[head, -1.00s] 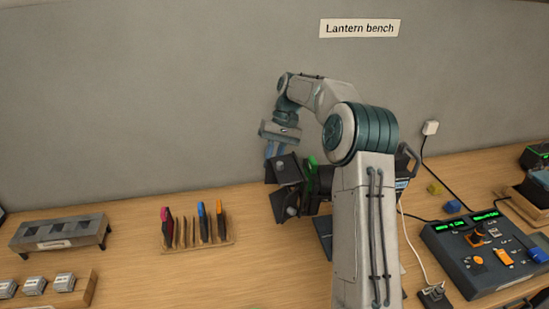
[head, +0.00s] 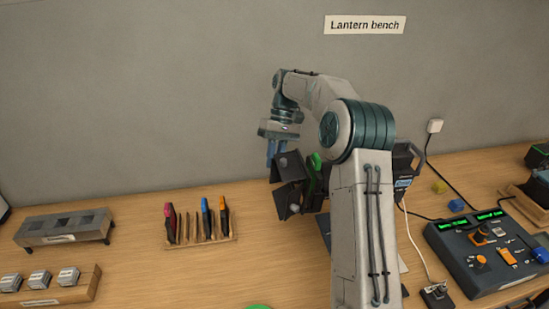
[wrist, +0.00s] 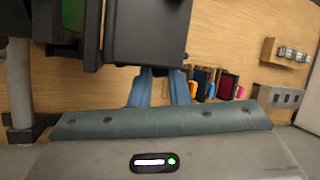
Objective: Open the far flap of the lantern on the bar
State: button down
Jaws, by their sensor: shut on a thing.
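The lantern is a black body with a handle (head: 409,160), mostly hidden behind my arm in the head view. Dark flaps stand at its left end: the far flap (head: 291,166) above and a nearer flap (head: 287,197) below. A green part (head: 315,161) sits just behind them. My gripper (head: 272,158) points down at the far flap's left edge, its blue fingers shut on it. In the wrist view, the fingers (wrist: 160,88) meet the edge of a black plate (wrist: 145,30), which hides their tips. The bar is not clearly visible.
Further left are a grey stand (head: 64,232) and a wooden block (head: 50,293) with several small grey pieces. A control desk (head: 488,252) is at the right. The wall is close behind.

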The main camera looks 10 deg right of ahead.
jog(key=c, duration=1.4)
grip_release()
jog(key=shift+o, duration=0.2)
jog(key=v, duration=0.7)
jog(key=shift+r, duration=0.25)
jog(key=shift+w, duration=0.1)
